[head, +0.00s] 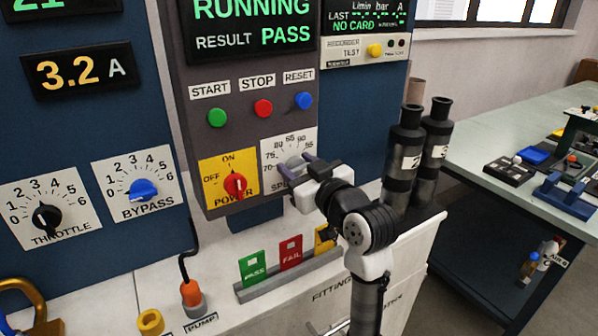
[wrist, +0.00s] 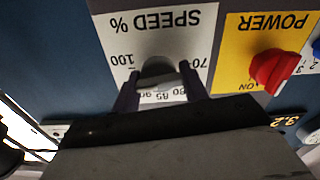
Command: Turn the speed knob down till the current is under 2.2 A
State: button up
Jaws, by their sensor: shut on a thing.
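The speed knob (wrist: 158,70) is a grey round knob on a white plate (head: 303,142) marked "SPEED %" with a printed scale. My gripper (head: 301,166) is at this plate, its two dark purple fingers (wrist: 158,85) on either side of the knob and shut on it. The fingers and wrist hide much of the knob, and I cannot read its pointer. The current display (head: 82,72) on the blue panel reads 3.2 A in yellow digits.
The red power knob (head: 235,185) sits close left of the speed plate. Start (head: 217,118), stop (head: 263,108) and reset (head: 304,100) buttons are above. The screen (head: 250,22) reads RUNNING, RESULT PASS. Dark tubes (head: 404,150) stand right, near my arm.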

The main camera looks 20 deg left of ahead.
jog(key=shift+s+f+n+b, duration=0.1)
jog(key=shift+n+b, duration=1.6)
jog(key=shift+n, duration=0.4)
jog(key=o, duration=1)
jog(key=b+v, duration=0.2)
jog(key=v, duration=1.1)
jog(key=shift+s+d, duration=0.25)
